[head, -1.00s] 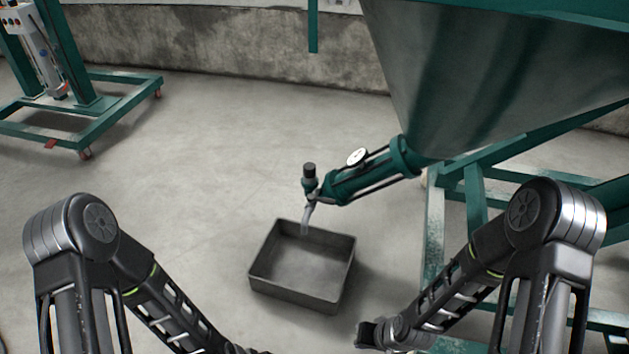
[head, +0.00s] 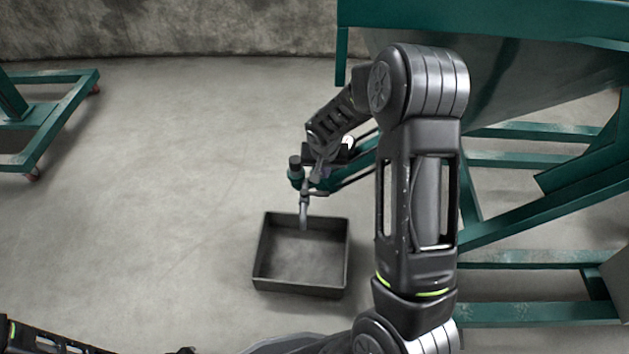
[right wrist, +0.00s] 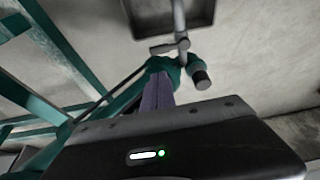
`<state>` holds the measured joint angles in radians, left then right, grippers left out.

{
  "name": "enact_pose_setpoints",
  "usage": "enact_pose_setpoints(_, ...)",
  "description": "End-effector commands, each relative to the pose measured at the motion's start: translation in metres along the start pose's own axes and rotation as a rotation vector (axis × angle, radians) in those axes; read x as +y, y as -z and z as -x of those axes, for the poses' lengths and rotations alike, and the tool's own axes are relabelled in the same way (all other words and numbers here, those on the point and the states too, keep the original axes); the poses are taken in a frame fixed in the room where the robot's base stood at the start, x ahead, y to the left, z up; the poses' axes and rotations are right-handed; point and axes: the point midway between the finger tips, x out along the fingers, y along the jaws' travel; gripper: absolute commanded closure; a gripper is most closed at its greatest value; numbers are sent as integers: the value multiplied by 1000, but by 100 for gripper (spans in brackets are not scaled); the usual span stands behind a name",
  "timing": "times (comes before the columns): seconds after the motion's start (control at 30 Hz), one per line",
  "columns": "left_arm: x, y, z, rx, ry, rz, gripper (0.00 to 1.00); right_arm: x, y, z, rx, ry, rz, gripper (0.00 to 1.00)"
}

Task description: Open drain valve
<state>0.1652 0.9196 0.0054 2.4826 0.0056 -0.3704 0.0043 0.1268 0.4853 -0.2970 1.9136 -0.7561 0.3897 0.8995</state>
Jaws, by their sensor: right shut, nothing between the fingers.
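The drain valve (head: 296,178) is a green fitting with a black cap and a grey spout at the lower end of a green pipe. It also shows in the right wrist view (right wrist: 188,64), with a small grey lever beside the spout. My right gripper (head: 317,181) is shut and empty, close to the right of the valve; its fingers (right wrist: 158,92) point at the valve body. I cannot tell whether they touch it. My right forearm and gripper hide much of the pipe. My left gripper is out of view.
A dark open tray (head: 265,275) stands on the floor below the spout. The metal hopper (head: 510,85) and its green frame (head: 540,257) fill the right side. Another green frame (head: 45,130) stands at the left. The floor between is clear.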

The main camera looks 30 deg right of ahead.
Motion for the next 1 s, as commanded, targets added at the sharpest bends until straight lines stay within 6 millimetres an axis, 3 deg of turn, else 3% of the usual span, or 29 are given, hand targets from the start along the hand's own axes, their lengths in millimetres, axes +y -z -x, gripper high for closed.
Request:
enact_pose_setpoints(0.37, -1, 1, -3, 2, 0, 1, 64, -1, -1, -7, -2, 2, 2, 100)
enact_pose_setpoints(1.0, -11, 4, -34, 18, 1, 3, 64, -2, -1, -96, -1, 3, 2, 100)
